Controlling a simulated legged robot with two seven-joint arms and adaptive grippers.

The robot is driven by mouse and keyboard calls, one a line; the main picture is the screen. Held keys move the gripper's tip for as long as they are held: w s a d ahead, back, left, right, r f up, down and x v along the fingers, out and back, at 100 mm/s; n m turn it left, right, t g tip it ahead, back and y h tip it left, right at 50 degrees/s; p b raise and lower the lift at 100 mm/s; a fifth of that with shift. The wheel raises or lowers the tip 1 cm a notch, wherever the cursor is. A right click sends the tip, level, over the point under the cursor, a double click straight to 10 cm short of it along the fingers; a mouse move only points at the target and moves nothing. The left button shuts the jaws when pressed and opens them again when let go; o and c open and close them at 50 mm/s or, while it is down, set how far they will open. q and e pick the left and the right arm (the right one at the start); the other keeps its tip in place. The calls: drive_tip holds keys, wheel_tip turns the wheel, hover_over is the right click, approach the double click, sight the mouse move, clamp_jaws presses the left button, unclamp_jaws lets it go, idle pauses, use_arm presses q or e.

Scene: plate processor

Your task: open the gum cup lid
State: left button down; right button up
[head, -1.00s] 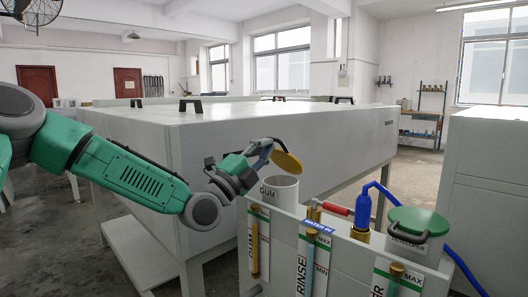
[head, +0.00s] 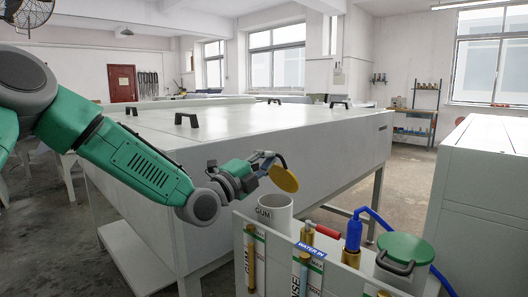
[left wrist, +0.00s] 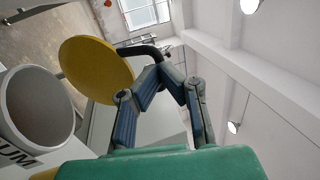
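The white gum cup (head: 275,212) stands uncovered on the left of the tank unit, its round mouth open. It also shows in the left wrist view (left wrist: 38,105). The yellow round lid (head: 284,180) is off the cup, tilted steeply in the air above its rim; the wrist view shows its flat face (left wrist: 95,68). My left gripper (head: 264,160) is above the cup, with its fingers (left wrist: 165,72) closed around the lid's black curved handle (left wrist: 140,51). The exact finger contact is small. My right gripper is not in view.
A green-lidded developer cup (head: 405,250), a blue nozzle with hose (head: 354,233) and a red-handled valve (head: 322,232) stand right of the gum cup. The large white processor (head: 250,145) is behind. A pale cabinet (head: 485,200) stands at right.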

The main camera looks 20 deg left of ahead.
sight(282, 174)
use_arm(q)
drive_tip(key=w+r+g+p, duration=0.1)
drive_tip(key=p, duration=0.2)
drive_tip(key=w+d+r+g+y+p, duration=0.1)
drive_tip(key=w+p, duration=0.1)
drive_tip(key=p, duration=0.1)
drive_tip(key=w+d+r+g+p, duration=0.1)
drive_tip(key=w+g+p, duration=0.1)
drive_tip(key=p, duration=0.1)
drive_tip(key=shift+p, duration=0.4)
drive_tip(key=shift+w+d+f+g+y+p, duration=0.15)
drive_tip(key=shift+w+f+g+y+p, duration=0.2)
drive_tip(key=shift+w+g+p, duration=0.4)
drive_tip(key=shift+s+r, duration=0.1)
drive_tip(key=shift+s, duration=0.05)
